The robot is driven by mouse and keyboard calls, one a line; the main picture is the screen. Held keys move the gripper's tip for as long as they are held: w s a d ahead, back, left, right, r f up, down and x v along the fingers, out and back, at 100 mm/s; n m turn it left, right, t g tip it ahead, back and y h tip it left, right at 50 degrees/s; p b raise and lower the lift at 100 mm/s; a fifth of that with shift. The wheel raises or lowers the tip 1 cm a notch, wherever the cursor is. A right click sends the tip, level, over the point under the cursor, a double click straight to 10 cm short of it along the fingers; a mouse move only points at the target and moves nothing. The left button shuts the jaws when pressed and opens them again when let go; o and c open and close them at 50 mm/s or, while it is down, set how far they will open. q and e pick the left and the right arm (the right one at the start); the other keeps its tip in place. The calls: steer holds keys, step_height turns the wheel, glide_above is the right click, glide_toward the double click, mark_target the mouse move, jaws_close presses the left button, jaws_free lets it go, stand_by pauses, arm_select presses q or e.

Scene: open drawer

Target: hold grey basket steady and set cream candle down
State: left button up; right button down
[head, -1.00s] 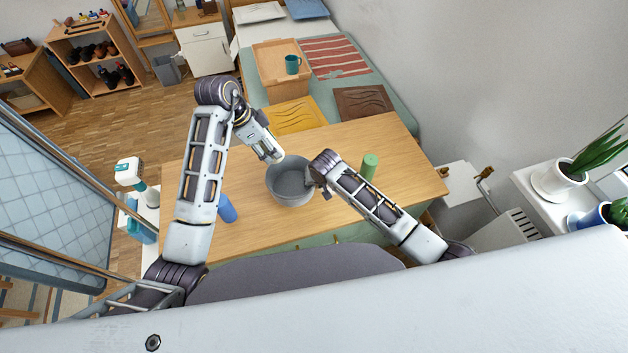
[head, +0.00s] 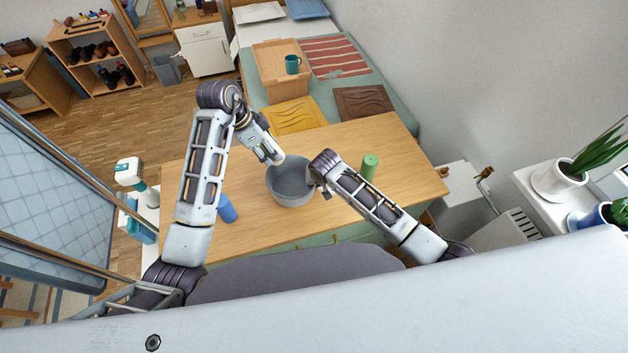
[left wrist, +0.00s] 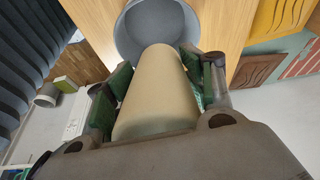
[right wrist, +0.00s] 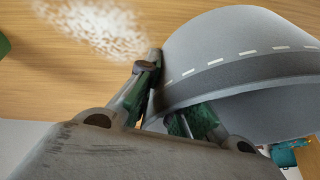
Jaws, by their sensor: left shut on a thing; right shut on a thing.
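The grey basket (head: 291,194) stands on the wooden table, its open top facing up. My left gripper (left wrist: 157,85) is shut on the cream candle (left wrist: 156,100), with green-padded fingers on both sides of it. In the left wrist view the candle's far end overlaps the opening of the basket (left wrist: 127,40); I cannot tell how far above it the candle is. In the head view the left gripper (head: 274,157) is at the basket's upper left rim. My right gripper (right wrist: 165,105) is shut on the wall of the basket (right wrist: 240,60), at its right side in the head view.
A blue cylinder (head: 227,209) stands left of the basket and a green cylinder (head: 369,167) stands to the right, behind my right forearm.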

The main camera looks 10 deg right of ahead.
arm_select(q)
step_height(320, 180, down, 12)
steer(key=shift+r, duration=0.25)
stand_by(2.1)
steer(key=o, duration=1.3)
steer(key=shift+v, duration=6)
arm_select(e)
steer(key=c, duration=1.5)
jaws_free()
